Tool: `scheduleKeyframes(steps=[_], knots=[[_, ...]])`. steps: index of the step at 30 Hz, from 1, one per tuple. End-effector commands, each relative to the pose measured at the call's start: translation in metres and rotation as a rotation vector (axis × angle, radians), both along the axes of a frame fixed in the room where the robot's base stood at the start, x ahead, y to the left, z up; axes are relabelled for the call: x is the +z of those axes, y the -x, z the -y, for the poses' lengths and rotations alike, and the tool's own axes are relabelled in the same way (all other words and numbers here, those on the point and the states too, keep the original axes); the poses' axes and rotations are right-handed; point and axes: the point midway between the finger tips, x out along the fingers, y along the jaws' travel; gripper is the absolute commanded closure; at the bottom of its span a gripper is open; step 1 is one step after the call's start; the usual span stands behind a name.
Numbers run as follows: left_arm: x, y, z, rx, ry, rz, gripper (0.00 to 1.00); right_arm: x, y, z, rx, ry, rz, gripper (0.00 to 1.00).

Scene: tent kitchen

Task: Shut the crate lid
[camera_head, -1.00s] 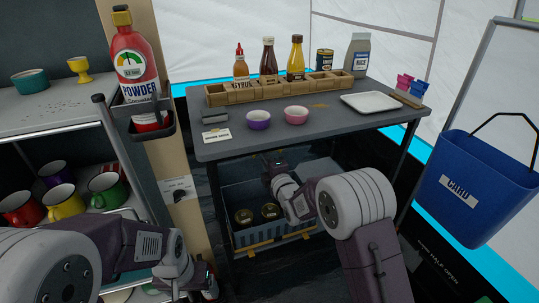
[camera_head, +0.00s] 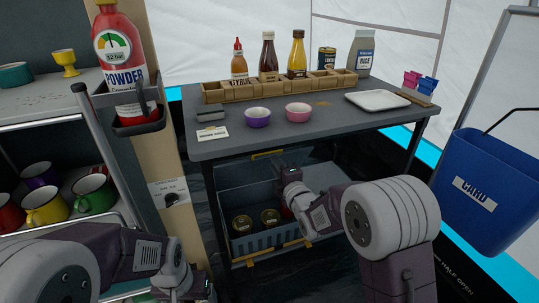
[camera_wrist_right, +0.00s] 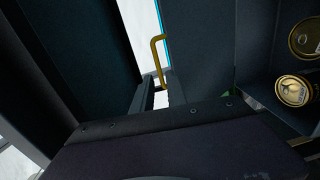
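The grey-blue crate (camera_head: 234,246) stands under the table with its top open and gold-lidded cans (camera_head: 270,217) inside. Its lid (camera_head: 240,178) is raised at the back, with a yellow handle (camera_head: 268,154) just below the table edge. My right gripper (camera_head: 286,173) is at the lid panel, below and right of the handle. In the right wrist view the handle (camera_wrist_right: 157,58) is ahead of the gripper, and cans (camera_wrist_right: 294,90) are at the right. My finger gap and any contact are unclear. My left gripper (camera_head: 203,288) is low at the left, fingers hidden.
The table (camera_head: 300,140) is above the crate, its legs beside my right arm. It carries a bottle rack (camera_head: 270,88), two bowls (camera_head: 298,112) and a white tray (camera_head: 378,100). A mug shelf (camera_head: 35,115) is at left; a blue bin (camera_head: 490,190) hangs at right.

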Motion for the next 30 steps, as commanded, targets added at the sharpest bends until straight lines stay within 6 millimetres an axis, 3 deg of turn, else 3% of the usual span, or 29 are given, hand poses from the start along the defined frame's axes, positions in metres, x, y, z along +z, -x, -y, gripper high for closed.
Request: scheduleKeyframes(steps=[1,5,10,19,20,21,22,30], knots=[[0.016,0.000,0.000,0.000,0.000,0.000,0.19,0.006,-0.011,-0.004,0.001,0.001,-0.003,0.82],[0.025,0.000,0.000,0.000,0.000,0.000,0.19,0.002,-0.036,-0.012,0.001,0.000,-0.001,0.82],[0.012,0.000,0.000,0.000,0.000,0.000,0.19,-0.006,-0.056,-0.018,0.000,-0.001,0.002,0.82],[0.012,0.000,0.000,0.000,0.000,0.000,0.19,-0.004,-0.060,-0.020,0.000,0.000,0.000,0.82],[0.012,0.000,0.000,0.000,0.000,0.000,0.19,-0.004,-0.060,-0.020,0.000,0.000,0.000,0.85],[0.012,0.000,0.000,0.000,0.000,0.000,0.19,-0.004,-0.060,-0.020,0.000,0.000,0.000,0.96],[0.012,0.000,0.000,0.000,0.000,0.000,0.19,-0.004,-0.060,-0.020,0.000,0.000,0.000,1.00],[0.012,0.000,0.000,0.000,0.000,0.000,0.19,-0.005,-0.060,-0.020,0.000,0.001,-0.002,1.00]])
